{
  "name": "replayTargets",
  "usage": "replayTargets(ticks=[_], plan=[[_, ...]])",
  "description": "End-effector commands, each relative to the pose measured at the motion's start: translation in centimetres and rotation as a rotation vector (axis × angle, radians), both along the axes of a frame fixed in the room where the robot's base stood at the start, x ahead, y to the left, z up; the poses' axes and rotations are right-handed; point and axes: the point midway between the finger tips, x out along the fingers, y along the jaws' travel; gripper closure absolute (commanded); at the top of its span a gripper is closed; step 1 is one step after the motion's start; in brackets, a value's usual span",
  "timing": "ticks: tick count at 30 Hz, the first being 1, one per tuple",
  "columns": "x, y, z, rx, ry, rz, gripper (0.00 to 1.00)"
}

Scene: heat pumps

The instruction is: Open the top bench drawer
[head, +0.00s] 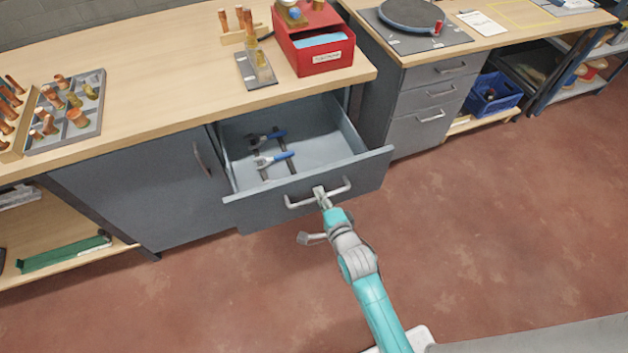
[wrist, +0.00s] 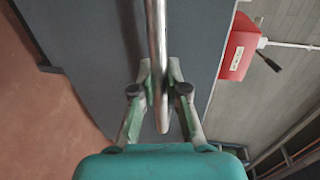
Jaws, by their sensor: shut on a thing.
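The top bench drawer (head: 372,171) is grey and stands pulled well out from under the wooden bench in the head view. Its inside shows, with blue-handled tools (head: 272,159) lying in it. A metal bar handle (head: 298,202) runs across its front, and the handle also shows in the wrist view (wrist: 156,45). My gripper (head: 320,192) is at the middle of this handle. In the wrist view my gripper (wrist: 160,95) has one finger on each side of the bar and is shut on it.
A grey cupboard door (head: 140,195) is left of the drawer. A red box (head: 318,52) stands on the bench (head: 150,85) above it. A second drawer unit (head: 418,131) stands to the right. The red-brown floor (head: 500,230) in front is clear.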

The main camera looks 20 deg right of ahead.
Motion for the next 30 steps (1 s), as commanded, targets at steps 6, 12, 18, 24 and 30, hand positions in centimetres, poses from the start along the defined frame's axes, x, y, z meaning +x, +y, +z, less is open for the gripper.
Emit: replayTargets(ticks=[6, 12, 18, 24, 30], plan=[[-3.1, 0.0, -0.1, 0.0, 0.003, 0.001, 1.0], [-4.3, 0.0, -0.1, 0.0, 0.002, 0.001, 1.0], [-4.4, 0.1, -0.1, 0.0, 0.002, 0.001, 1.0], [-4.4, 0.1, -0.1, 0.0, 0.002, 0.001, 1.0], [-4.4, 0.0, -0.1, 0.0, 0.002, 0.001, 0.61]])
